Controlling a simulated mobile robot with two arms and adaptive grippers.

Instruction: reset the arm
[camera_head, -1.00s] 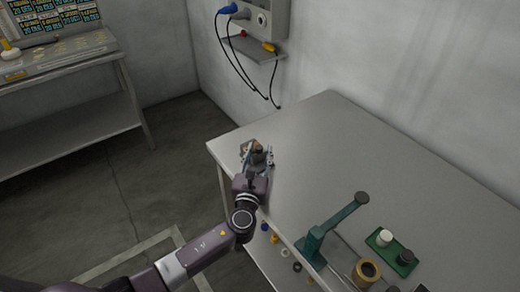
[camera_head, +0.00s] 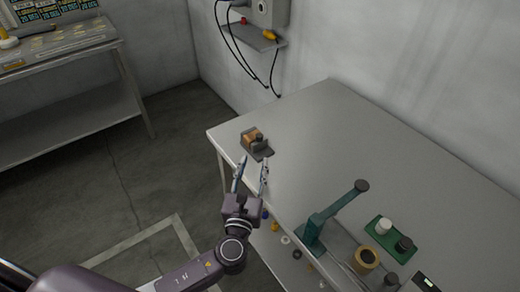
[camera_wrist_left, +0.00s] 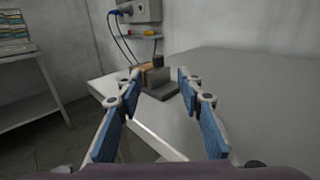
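My left gripper (camera_head: 250,176) is open and empty at the near left edge of the grey table (camera_head: 330,130). In the left wrist view its two blue-padded fingers (camera_wrist_left: 157,115) stand wide apart with nothing between them. Beyond the fingertips, a small dark grey holder (camera_head: 262,155) with an orange-brown block (camera_head: 250,136) stands on the table's far left corner. The holder also shows in the left wrist view (camera_wrist_left: 162,90), apart from the fingers. My right gripper does not show in either view.
A green lever press (camera_head: 325,222) stands at the table's front edge. Right of it are a green tray (camera_head: 381,241) with a white and a black piece, and a brown ring (camera_head: 366,261). A wall shelf (camera_head: 256,38) with cables hangs behind. The table's middle is clear.

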